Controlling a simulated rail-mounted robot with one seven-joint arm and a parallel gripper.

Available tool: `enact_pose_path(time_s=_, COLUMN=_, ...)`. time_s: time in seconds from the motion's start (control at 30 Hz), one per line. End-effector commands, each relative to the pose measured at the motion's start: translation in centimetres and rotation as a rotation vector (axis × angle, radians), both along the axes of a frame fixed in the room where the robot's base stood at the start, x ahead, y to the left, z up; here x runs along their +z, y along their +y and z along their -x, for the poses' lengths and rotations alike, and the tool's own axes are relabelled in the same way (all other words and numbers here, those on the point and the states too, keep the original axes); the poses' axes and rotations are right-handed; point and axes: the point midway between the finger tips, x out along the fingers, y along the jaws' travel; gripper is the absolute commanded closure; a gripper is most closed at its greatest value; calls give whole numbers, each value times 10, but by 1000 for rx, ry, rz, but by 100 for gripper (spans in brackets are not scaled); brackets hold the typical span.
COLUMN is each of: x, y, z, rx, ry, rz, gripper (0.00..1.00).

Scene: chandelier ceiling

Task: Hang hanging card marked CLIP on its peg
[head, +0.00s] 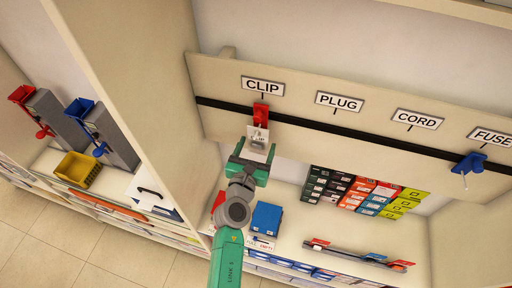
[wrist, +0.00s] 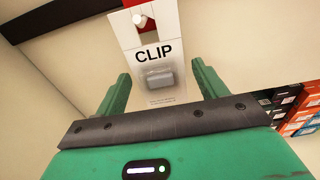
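The white card marked CLIP (wrist: 153,52) hangs upright in the wrist view, with the pale tip of a peg (wrist: 139,19) showing at the hole near its top. A grey clip part sits on its face. In the head view the card (head: 257,134) is below the red peg holder (head: 261,113), under the CLIP label (head: 262,86). My green gripper (head: 255,158) is open just below and in front of the card. In the wrist view its fingers stand apart on either side of the card's lower part, with gaps visible.
A black rail (head: 335,128) runs across the beige board, with PLUG, CORD and FUSE labels above it. A blue peg holder (head: 469,163) is under FUSE. Coloured boxes (head: 365,190) and a blue box (head: 266,219) stand on the shelf below. A tall panel is at left.

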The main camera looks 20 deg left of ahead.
Motion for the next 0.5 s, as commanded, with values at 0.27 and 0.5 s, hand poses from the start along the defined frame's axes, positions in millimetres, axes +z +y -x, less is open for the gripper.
enact_pose_path(time_s=0.27, x=0, y=0, z=0, rx=0, ry=0, rz=0, gripper=21)
enact_pose_path(time_s=0.5, x=1, y=-4, z=35, rx=0, ry=1, rz=2, gripper=21)
